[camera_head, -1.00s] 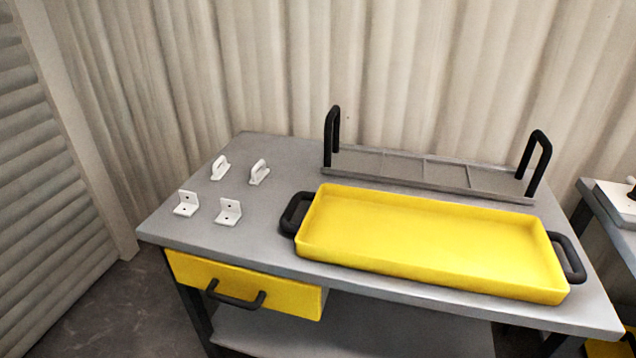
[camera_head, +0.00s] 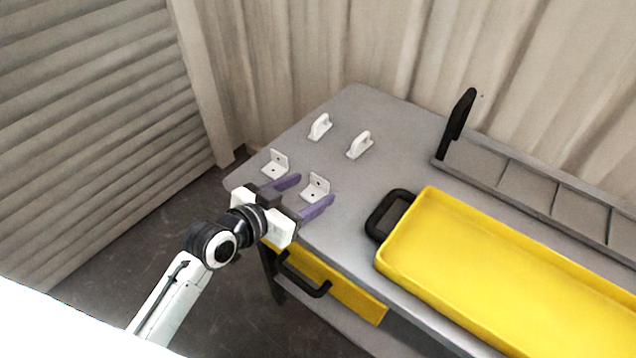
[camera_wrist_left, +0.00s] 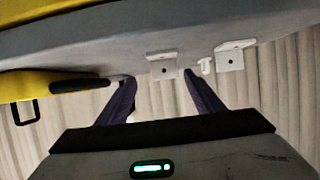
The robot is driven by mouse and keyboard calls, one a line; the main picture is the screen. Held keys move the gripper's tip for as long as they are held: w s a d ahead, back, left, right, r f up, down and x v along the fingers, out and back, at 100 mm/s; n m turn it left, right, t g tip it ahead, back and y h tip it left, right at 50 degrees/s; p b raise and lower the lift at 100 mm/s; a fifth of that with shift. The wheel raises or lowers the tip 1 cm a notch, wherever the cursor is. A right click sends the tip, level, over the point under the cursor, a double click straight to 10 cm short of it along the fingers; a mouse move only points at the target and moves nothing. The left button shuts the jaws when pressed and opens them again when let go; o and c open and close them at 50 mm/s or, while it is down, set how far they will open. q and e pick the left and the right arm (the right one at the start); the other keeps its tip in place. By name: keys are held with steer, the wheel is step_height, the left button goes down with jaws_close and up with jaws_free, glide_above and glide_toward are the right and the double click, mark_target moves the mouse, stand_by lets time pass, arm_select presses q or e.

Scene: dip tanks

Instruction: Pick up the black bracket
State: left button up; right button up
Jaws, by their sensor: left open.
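No black bracket shows; the L-shaped brackets on the grey table are white. One white bracket (camera_head: 317,186) stands near the table's left front edge, and it also shows in the left wrist view (camera_wrist_left: 162,65). A second white bracket (camera_head: 275,164) stands to its left, near the table edge, and shows in the left wrist view too (camera_wrist_left: 231,58). My left gripper (camera_head: 315,189) is open and empty, its purple fingers pointing over the table with the first bracket between their tips in the picture. I cannot tell if they touch it. My right gripper is not in view.
Two white looped pieces (camera_head: 320,127) (camera_head: 360,145) stand farther back. A yellow drawer (camera_head: 345,295) is below the tabletop.

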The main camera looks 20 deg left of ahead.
mark_target(318, 182)
arm_select(q)
steer(key=x, duration=0.6)
steer(key=shift+w+a+f, duration=0.1)
steer(key=shift+w+a, duration=0.05)
steer(key=shift+a, duration=0.25)
steer(key=c, duration=1.3)
